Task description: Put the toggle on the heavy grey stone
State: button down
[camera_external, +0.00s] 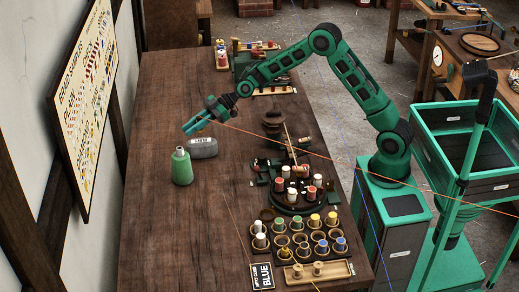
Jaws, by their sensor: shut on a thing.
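The heavy grey stone (203,148) is a rounded grey block with a pale label, lying on the dark wooden table just behind a green bottle. My gripper (192,127) is above the table, just behind and slightly left of the stone, and apart from it in the picture. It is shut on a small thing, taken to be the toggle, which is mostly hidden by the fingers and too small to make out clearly. Nothing is seen lying on top of the stone.
The green bottle (181,166) stands close in front of the stone. A rack of coloured spools (296,240) and a round dark stand (291,203) fill the table's right front. An orange line crosses from near my gripper to the right. The table's left front is clear.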

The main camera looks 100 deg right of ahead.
aim_at(192, 143)
jog(key=shift+w+d+f, duration=0.1)
jog(key=shift+d+f, duration=0.2)
jog(key=shift+d, duration=0.05)
jog(key=shift+f, duration=1.9)
jog(key=shift+f, duration=0.1)
jog(key=c, duration=1.6)
grip_release()
jog(key=shift+d, duration=0.1)
jog(key=v, duration=1.2)
